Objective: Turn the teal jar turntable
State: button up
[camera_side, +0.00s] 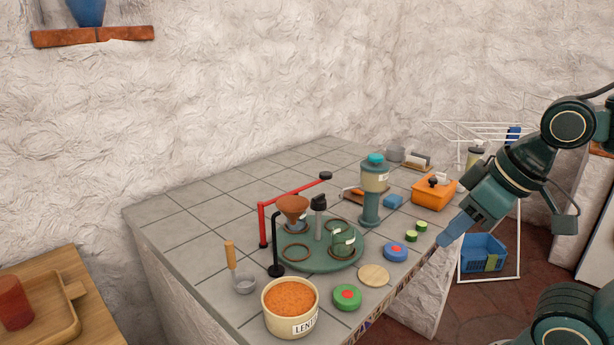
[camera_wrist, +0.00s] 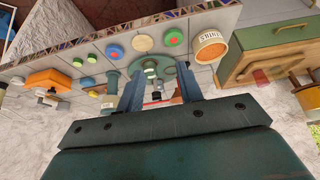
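The teal jar turntable (camera_side: 325,267) is a round green disc on the tiled counter, with several ring-shaped places and a central post with a black knob (camera_side: 318,202). A small labelled green jar (camera_side: 343,243) stands in its right-hand place. A brown funnel (camera_side: 292,206) hangs over its back left part and partly hides what is beneath. My gripper (camera_side: 446,240) is off the counter's right edge, well apart from the turntable. In the wrist view my gripper (camera_wrist: 160,72) has its two fingers spread with nothing held, and the turntable (camera_wrist: 150,63) shows beyond them, partly hidden.
A lentil tub (camera_side: 290,300), a green-and-red round box (camera_side: 347,296), a wooden disc (camera_side: 374,275) and a blue round box (camera_side: 395,252) line the near edge. A teal-topped dispenser (camera_side: 373,190) stands right of the turntable. A red bar (camera_side: 290,198) stands behind it.

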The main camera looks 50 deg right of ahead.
jog(key=shift+o, duration=1)
jog(key=w+d+r+g, duration=0.1)
jog(key=w+r, duration=0.3)
jog(key=w, duration=0.4)
jog(key=w+d+r+g, duration=0.1)
jog(key=w+r+g, duration=0.1)
jog(key=w+r, duration=0.45)
jog(key=g, duration=0.3)
send_over(319, 196)
notch_tip(319, 196, down, 6)
jog(key=shift+f, duration=0.1)
jog(key=shift+f, duration=6.8)
